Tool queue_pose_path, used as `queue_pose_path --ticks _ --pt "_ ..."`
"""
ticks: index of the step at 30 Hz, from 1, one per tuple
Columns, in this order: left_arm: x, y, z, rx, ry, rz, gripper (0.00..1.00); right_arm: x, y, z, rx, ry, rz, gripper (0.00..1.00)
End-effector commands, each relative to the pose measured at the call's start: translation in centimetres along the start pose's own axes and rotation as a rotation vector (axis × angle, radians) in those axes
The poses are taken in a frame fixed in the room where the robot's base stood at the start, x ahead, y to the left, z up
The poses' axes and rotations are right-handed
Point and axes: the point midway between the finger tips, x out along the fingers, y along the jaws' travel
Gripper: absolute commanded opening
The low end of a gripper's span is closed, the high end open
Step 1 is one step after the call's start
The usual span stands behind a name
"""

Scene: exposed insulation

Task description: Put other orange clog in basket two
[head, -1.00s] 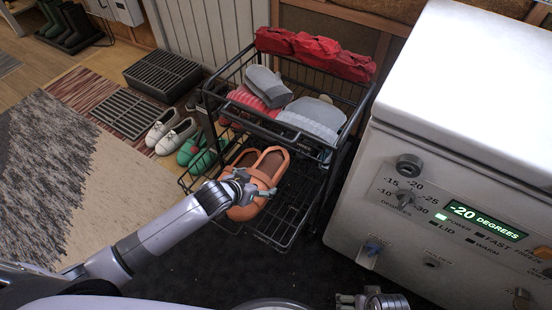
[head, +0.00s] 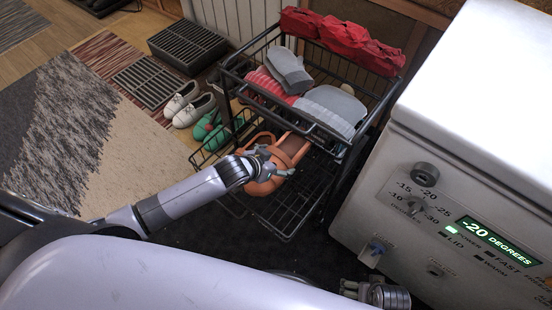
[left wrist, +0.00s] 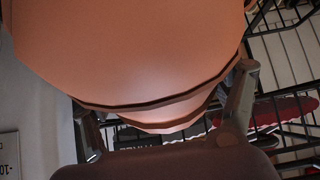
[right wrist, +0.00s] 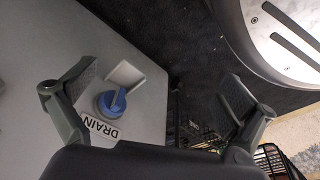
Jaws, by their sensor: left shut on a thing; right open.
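My left gripper (head: 270,163) is shut on an orange clog (head: 291,149), whose heel end rises toward the upper basket's front edge. The clog fills the top of the left wrist view (left wrist: 140,55), between the fingers. Another orange clog (head: 257,143) is partly hidden behind the gripper and the held one. Both show at the pulled-out lower wire basket (head: 283,236); whether the held clog touches it I cannot tell. The upper wire basket (head: 318,132) holds grey and red knitwear. My right gripper (right wrist: 160,85) is open and empty, low beside the white freezer (head: 470,110).
Green clogs (head: 211,130) and pale shoes (head: 190,105) stand on the floor left of the rack. Red folded items (head: 340,40) lie along the rack top. The freezer's blue drain knob (right wrist: 112,102) is close to my right gripper. Dark floor lies before the rack.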

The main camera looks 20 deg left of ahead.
Motion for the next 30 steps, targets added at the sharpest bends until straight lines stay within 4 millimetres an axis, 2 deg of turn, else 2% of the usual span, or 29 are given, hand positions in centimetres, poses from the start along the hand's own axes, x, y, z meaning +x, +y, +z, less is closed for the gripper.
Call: queue_pose_path --ticks 2,11,21,30 --pt "-0.3 0.0 0.0 0.006 0.000 0.003 0.48 0.6 -0.1 0.6 -0.001 -0.007 -0.001 1.00" --pt "1.6 0.0 1.8 0.004 0.001 0.002 0.48 -2.6 0.1 -1.9 0.003 0.022 0.002 1.00" --pt "3.5 0.0 3.7 0.005 0.001 0.002 0.48 -7.2 0.4 -3.8 0.008 0.048 0.007 1.00" --pt "5.2 0.0 5.4 0.004 0.002 0.002 0.48 -11.5 0.6 -4.7 0.011 0.071 0.011 1.00"
